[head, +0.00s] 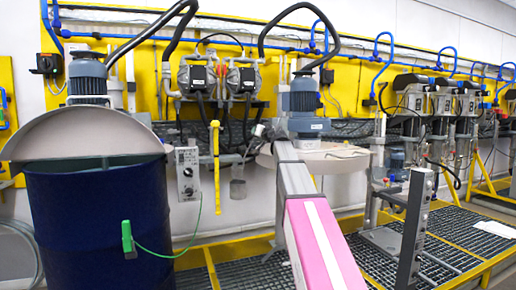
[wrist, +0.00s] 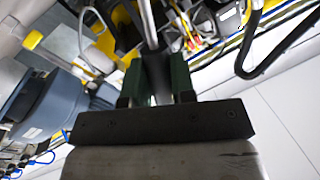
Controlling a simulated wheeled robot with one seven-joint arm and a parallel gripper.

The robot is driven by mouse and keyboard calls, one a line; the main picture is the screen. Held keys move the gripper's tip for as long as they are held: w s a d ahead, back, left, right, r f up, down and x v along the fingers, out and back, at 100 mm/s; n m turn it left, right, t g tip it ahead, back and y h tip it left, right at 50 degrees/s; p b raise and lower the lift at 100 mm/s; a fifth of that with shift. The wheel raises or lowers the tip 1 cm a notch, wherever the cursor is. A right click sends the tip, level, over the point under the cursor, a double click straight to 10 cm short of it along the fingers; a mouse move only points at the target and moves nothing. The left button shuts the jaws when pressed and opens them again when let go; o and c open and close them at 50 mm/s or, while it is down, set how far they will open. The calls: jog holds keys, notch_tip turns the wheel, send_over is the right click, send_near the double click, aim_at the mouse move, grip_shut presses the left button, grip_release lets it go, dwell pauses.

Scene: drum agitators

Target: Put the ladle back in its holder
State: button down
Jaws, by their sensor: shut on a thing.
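In the wrist view my gripper (wrist: 157,70) has its two dark green fingers closed on a dark handle piece. A thin silver rod (wrist: 148,22) runs on from it toward the top of the picture; it looks like the ladle's handle. The ladle's bowl cannot be made out. In the head view my arm reaches up the middle toward the drum lid on the right, and I cannot make out the fingers there. A small grey cup-like thing (head: 238,188) shows by the wall, left of my arm. I cannot tell which part is the ladle's holder.
A dark blue drum (head: 95,225) with a grey lid (head: 85,133) and motor (head: 87,78) stands left. A second motor (head: 304,96) sits on a pale lid (head: 335,158) beside my arm. A grey post (head: 412,230) stands right on the grating (head: 455,235). Hoses hang above.

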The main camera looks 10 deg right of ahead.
notch_tip(320, 180, down, 7)
jog(key=shift+s, duration=0.15)
jog(key=shift+f, duration=0.6)
dwell(0.3)
jog(key=c, duration=1)
grip_release()
jog(key=shift+o, duration=0.2)
jog(key=shift+r, duration=0.1)
